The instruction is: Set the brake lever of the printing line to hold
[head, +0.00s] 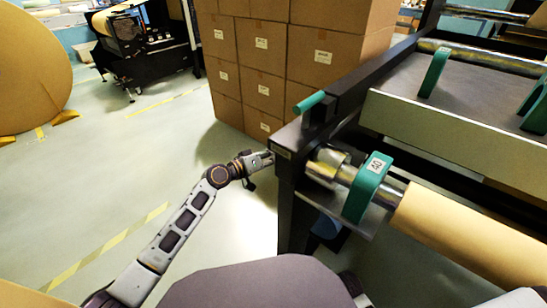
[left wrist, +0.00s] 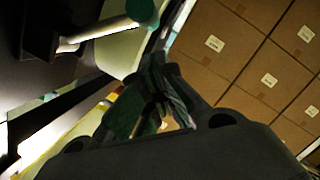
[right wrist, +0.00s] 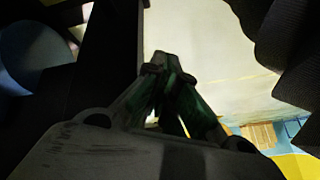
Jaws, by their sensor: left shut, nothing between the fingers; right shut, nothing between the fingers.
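A teal-handled lever (head: 309,102) sits on top of the near end of the machine's black frame (head: 293,165); the handle lies roughly level. In the left wrist view a teal round end (left wrist: 142,11) on a bright metal rod shows at the top, likely the same lever. My left gripper (head: 267,157) is shut and empty beside the frame's outer left face, lower than the handle; its fingertips also show in the left wrist view (left wrist: 155,65). My right gripper (right wrist: 168,65) is shut and empty in the right wrist view; it is hidden in the head view.
A kraft roll (head: 470,235) on a metal shaft with a teal collar marked 40 (head: 368,188) fills the right. Stacked cartons (head: 262,60) stand behind the frame. Another large roll (head: 30,70) stands far left. The floor left of the frame is open.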

